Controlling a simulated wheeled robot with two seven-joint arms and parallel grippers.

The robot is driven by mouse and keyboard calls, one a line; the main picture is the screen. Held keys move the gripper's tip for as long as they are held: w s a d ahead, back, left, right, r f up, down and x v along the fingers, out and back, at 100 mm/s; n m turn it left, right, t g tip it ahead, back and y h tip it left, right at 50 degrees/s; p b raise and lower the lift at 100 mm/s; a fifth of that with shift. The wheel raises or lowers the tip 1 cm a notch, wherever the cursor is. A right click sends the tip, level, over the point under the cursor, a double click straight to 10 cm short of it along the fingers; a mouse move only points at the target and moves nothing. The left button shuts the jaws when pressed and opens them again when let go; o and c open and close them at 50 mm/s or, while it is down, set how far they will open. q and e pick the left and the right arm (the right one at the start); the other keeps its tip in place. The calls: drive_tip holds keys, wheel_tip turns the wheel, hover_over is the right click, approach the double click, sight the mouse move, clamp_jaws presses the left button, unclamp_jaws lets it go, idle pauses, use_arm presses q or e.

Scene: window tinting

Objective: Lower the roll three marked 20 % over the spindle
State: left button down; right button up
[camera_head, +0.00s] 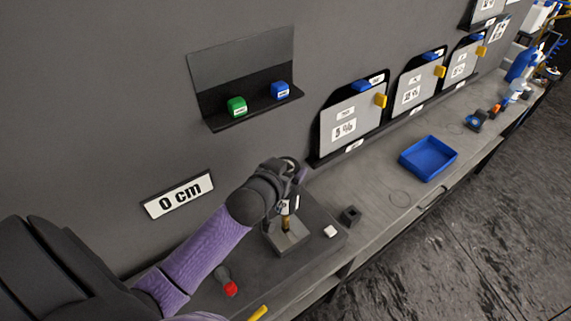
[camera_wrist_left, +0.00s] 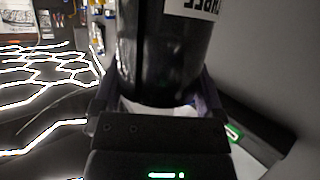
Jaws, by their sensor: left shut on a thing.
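My left gripper (camera_head: 279,177) is above the grey block at the bench's near end. It is shut on a dark, glossy roll (camera_wrist_left: 165,50), which stands between the fingers in the left wrist view (camera_wrist_left: 160,105). A white label with partly cut-off letters shows near the roll's top; no 20 % mark is legible. In the head view the gripper mostly hides the roll. A short brownish post (camera_head: 286,222), apparently the spindle, rises from the grey block (camera_head: 287,240) just below the gripper. I cannot tell whether the roll touches the post. My right gripper is not in view.
A "0 cm" sign (camera_head: 179,195) hangs on the wall, below a shelf (camera_head: 245,109) with a green and a blue block. Marked panels (camera_head: 352,120) line the wall. A blue tray (camera_head: 428,158), a small dark block (camera_head: 350,215) and a red-tipped item (camera_head: 229,287) are on the bench.

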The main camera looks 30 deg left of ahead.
use_arm(q)
drive_tip(key=shift+f+b, duration=4.2)
drive_tip(key=shift+f, duration=2)
unclamp_jaws()
